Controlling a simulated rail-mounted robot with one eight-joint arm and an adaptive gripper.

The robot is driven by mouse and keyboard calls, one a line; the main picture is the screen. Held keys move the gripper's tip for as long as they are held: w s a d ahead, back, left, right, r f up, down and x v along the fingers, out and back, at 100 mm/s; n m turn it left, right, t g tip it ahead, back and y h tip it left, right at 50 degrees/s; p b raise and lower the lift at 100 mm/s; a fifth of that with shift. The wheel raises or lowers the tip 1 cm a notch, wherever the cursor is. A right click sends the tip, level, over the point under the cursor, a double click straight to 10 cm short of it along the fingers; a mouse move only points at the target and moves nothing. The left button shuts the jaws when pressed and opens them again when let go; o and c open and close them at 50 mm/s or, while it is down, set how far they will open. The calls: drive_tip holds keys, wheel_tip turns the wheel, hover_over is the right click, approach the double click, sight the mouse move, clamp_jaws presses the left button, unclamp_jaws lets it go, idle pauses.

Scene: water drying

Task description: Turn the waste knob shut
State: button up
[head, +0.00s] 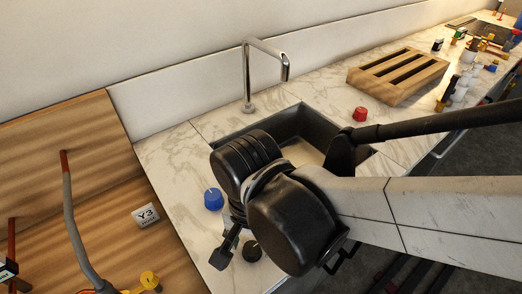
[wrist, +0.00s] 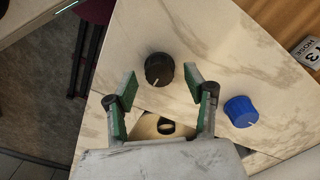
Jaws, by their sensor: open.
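A black round knob (head: 252,251) with a white pointer line sits on the marble counter, near its front edge. In the wrist view the black knob (wrist: 159,69) is just beyond my fingertips, between their lines, with its pointer toward the lower left. My gripper (wrist: 160,84) is open and empty, its green-padded fingers spread to either side; I cannot tell its exact height above the counter. In the head view my gripper (head: 232,247) is partly hidden by my wrist. A blue knob (head: 213,199) also stands in the wrist view (wrist: 240,111), right of my fingers. No waste label shows.
A dark sink (head: 291,121) with a chrome tap (head: 247,75) lies behind my arm. A red knob (head: 360,114) and a slatted wooden rack (head: 399,76) stand on the counter.

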drive_tip(key=shift+f, duration=0.5)
drive_tip(key=c, duration=1.1)
